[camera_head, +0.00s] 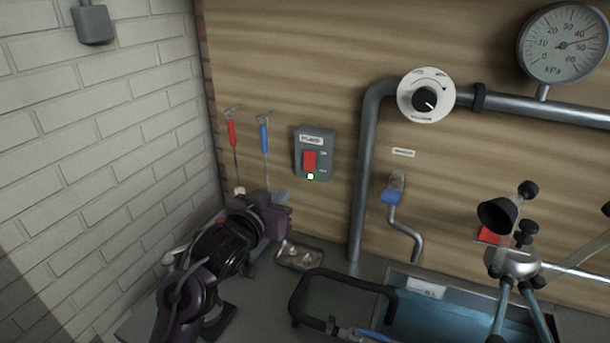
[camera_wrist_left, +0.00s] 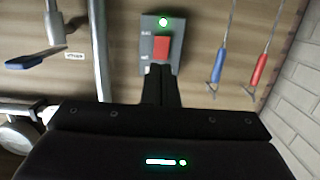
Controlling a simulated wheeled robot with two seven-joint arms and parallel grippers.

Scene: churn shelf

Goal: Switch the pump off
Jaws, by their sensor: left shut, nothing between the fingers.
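The pump switch is a grey box (camera_head: 299,170) on the wooden wall with a red rocker (camera_head: 310,160) and a small lit lamp (camera_head: 310,176) under it. I cannot tell which way the rocker is tilted. My left gripper (camera_head: 284,207) is below and slightly left of the box. In its wrist view, the shut, empty fingers (camera_wrist_left: 160,82) point at the box's lower part; contact cannot be told. My right gripper is not in view.
Red (camera_head: 232,134) and blue-handled (camera_head: 264,139) tools hang left of the box. A vertical pipe (camera_head: 362,180) with a dial (camera_head: 426,95) and a blue-handled tap (camera_head: 391,196) stand right.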

